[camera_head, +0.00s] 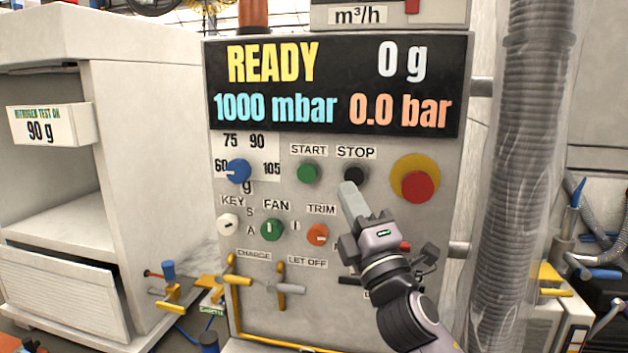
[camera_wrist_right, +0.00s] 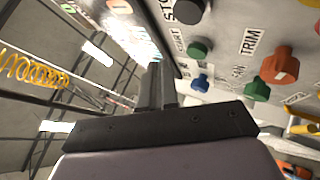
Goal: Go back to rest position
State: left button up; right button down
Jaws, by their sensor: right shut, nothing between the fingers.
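My right gripper (camera_head: 350,192) is shut and empty in front of the charging station's panel (camera_head: 300,330). Its fingertips are just below the black STOP button (camera_head: 354,175) in the head view; whether they touch it I cannot tell. The closed fingers (camera_wrist_right: 161,85) also show in the right wrist view, apart from the black button (camera_wrist_right: 188,10) there. The green START button (camera_head: 308,173) is to the left of STOP. The display (camera_head: 340,85) reads READY, 0 g, 1000 mbar and 0.0 bar. My left gripper is not in view.
A red emergency button (camera_head: 417,186) on yellow is right of STOP. The blue dial (camera_head: 238,171), green FAN knob (camera_head: 271,229) and orange TRIM knob (camera_head: 317,235) are on the panel. A ribbed hose (camera_head: 515,150) stands at the right, a white cabinet (camera_head: 145,130) at the left.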

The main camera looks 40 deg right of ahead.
jog(key=s+a+f+m+g+y, duration=0.15)
jog(key=f+m+g, duration=0.35)
jog(key=f, duration=0.7)
jog(key=s+a+f+m+g, duration=0.25)
jog(key=f+m+g, duration=0.25)
jog(key=f, duration=0.6)
jog(key=s+a+f+m+g+y, duration=0.2)
jog(key=s+a+f+g+y, duration=0.1)
jog(key=s+a+f+g, duration=0.4)
jog(key=s+a+f+m+g+y, duration=0.2)
jog(key=s+a+f+g+y, duration=0.15)
jog(key=s+f, duration=0.6)
jog(key=w+a+f+t+y, duration=0.1)
jog(key=w+a+f+t, duration=0.2)
jog(key=w+f+t, duration=0.2)
jog(key=shift+w+f+t, duration=0.4)
jog(key=shift+f+t, duration=0.95)
jog(key=shift+f, duration=0.1)
jog(key=shift+a, duration=0.1)
